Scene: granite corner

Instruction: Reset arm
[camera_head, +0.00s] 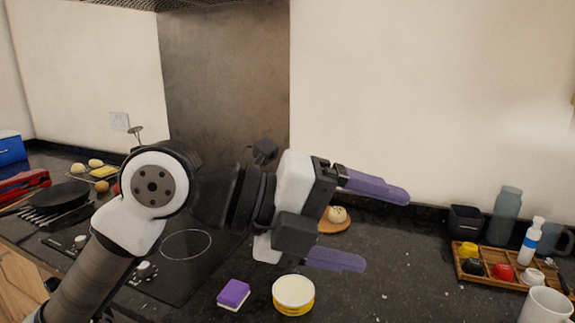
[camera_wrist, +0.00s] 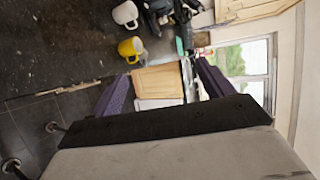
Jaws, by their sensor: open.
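My gripper (camera_head: 362,222) is raised above the dark granite counter (camera_head: 400,275) in the head view, pointing right. Its two purple fingers are wide apart with nothing between them. In the wrist view the purple fingers (camera_wrist: 158,92) also stand apart and empty. My arm reaches in from the lower left, bent at a white joint, and hides part of the hob and counter.
A purple-and-white sponge (camera_head: 233,293) and a yellow-sided tub (camera_head: 294,293) sit below my gripper. A round item on a wooden board (camera_head: 336,226) lies behind it. At right are a wooden tray (camera_head: 470,268), bottles and a white mug (camera_head: 546,305). A black pan (camera_head: 62,195) is left.

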